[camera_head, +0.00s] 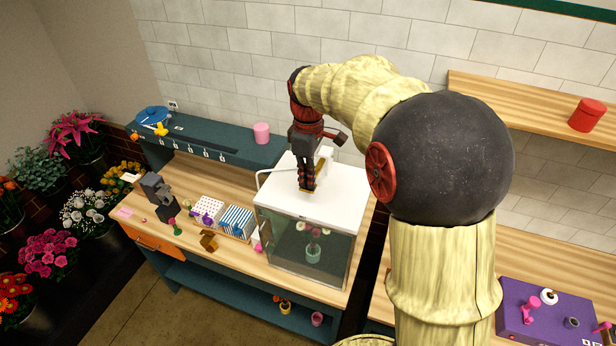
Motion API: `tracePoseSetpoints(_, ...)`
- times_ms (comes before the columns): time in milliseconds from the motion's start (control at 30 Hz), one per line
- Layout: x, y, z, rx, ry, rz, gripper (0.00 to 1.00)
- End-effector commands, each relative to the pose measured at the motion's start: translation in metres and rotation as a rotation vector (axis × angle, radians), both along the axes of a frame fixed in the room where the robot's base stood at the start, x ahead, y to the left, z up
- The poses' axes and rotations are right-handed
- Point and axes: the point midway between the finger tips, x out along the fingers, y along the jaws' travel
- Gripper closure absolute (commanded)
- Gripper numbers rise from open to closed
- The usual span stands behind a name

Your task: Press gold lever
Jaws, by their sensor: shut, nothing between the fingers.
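My gripper (307,184) is dark with red parts. It points down, shut and empty, over the white top (320,206) of a glass-fronted case. A small gold piece (308,190) shows right at the fingertips; it may be the gold lever, but most of it is hidden by the fingers. I cannot tell whether the fingers touch it or whether it is pressed down. A pale cream and gold part (324,158) stands just behind my gripper on the same top.
The case holds flowers in a teal pot (313,253). Left of it on the wooden bench stand a blue-striped box (237,221), a brown-gold item (208,240) and a grey device (158,196). A pink pot (261,133) stands on the teal shelf behind. A purple box (548,314) is at right.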

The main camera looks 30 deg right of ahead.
Motion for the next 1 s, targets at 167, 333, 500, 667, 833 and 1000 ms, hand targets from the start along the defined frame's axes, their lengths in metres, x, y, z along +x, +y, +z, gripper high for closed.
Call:
tracePoseSetpoints(167,-0.001,0.002,-0.006,-0.019,-0.015,0.001,1.0)
tracePoseSetpoints(333,-0.002,0.003,-0.021,-0.076,-0.058,0.003,1.0)
tracePoseSetpoints(500,-0.004,0.004,-0.033,-0.136,-0.103,0.002,1.0)
tracePoseSetpoints(667,-0.004,0.005,-0.044,-0.171,-0.132,0.001,1.0)
tracePoseSetpoints(833,-0.003,0.004,-0.053,-0.173,-0.134,0.0,1.0)
tracePoseSetpoints(1000,-0.004,0.004,-0.054,-0.172,-0.132,0.0,1.0)
